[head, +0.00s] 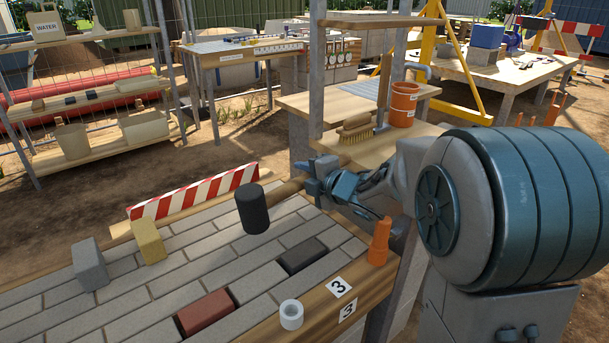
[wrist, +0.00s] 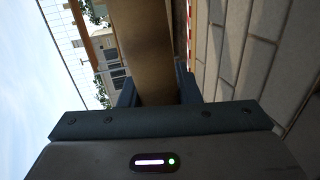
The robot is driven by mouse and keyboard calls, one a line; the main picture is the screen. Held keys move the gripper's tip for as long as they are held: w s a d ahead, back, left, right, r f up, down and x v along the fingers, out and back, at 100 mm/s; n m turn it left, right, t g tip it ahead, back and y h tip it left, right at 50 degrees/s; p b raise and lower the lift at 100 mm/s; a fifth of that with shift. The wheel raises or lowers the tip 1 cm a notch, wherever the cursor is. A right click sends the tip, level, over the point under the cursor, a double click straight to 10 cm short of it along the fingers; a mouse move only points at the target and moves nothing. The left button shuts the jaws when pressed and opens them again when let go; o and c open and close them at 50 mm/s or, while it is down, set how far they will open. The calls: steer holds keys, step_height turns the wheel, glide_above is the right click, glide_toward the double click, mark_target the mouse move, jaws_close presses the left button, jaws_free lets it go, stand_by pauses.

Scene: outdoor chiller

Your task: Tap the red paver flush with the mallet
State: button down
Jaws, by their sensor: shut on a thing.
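The red paver (head: 208,313) lies in the paved panel at the front edge, with dark gaps at its ends. It looks slightly raised, but I cannot tell how much. My gripper (head: 314,182) is shut on the mallet's wooden handle, which also fills the middle of the wrist view (wrist: 145,50). The mallet's black head (head: 252,209) hangs above the grey pavers, up and to the right of the red paver and apart from it. The mallet's head is out of the wrist view.
A grey block (head: 89,264), a yellow block (head: 148,241) and a striped barrier (head: 195,192) stand at the left and back. A white ring (head: 291,314) and an orange cone-like piece (head: 379,243) stand along the wooden edge.

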steer(key=s+a+r+n+g+y+p, duration=0.2)
steer(key=s+a+g+p, duration=0.1)
steer(key=a, duration=0.5)
steer(key=s+a+r+n+g+y+p, duration=0.2)
steer(key=s+a+p, duration=0.3)
steer(key=a, duration=0.3)
steer(key=shift+s+a+n+g+y+p, duration=0.25)
steer(key=shift+s+n+g+y+p, duration=0.05)
steer(key=shift+n+g+y+p, duration=0.35)
step_height(320, 180, down, 9)
steer(key=b, duration=0.8)
steer(key=shift+b, duration=0.4)
